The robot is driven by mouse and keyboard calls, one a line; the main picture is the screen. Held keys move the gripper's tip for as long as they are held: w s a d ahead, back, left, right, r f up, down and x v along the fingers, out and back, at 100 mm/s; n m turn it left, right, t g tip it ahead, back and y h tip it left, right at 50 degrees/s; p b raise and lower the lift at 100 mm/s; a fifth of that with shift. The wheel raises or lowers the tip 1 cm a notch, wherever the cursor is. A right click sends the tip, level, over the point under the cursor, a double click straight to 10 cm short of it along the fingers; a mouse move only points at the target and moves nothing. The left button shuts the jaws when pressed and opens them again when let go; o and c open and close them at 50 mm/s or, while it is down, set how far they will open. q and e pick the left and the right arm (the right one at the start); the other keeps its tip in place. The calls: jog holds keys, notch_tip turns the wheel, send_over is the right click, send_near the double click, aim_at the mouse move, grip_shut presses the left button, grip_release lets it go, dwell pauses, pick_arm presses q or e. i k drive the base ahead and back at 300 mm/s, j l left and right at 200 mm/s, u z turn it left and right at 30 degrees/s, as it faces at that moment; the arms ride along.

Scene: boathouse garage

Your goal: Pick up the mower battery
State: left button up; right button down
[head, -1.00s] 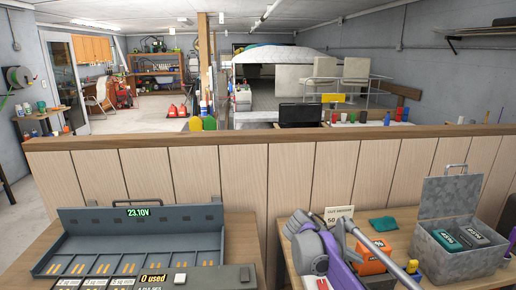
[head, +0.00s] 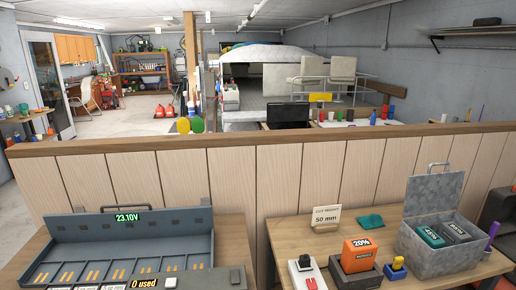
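An orange battery block (head: 361,254) marked 20% stands upright on a dark holder (head: 354,274) on the right wooden table. A teal battery block (head: 430,237) marked 45% lies inside an open grey metal box (head: 450,259) on the same table. A dark grey block (head: 455,233) lies beside it in the box, its label too small to read surely. I cannot tell which one is the mower battery. Neither of my grippers shows in the head view.
A card reading 50 mm (head: 326,218), a teal cloth (head: 370,221), a white switch box (head: 306,273) and a blue-yellow item (head: 397,268) share the table. A grey slotted rack (head: 125,250) reading 23.10V stands left. A wood-panelled partition (head: 230,175) runs behind.

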aim_at(450, 233)
jog(key=i+l+z, duration=0.1)
jog(key=l+z, duration=0.35)
jog(key=i+l+z, duration=0.15)
jog(key=z, duration=0.3)
jog(key=i+l+z, duration=0.2)
jog(key=l+z, duration=0.25)
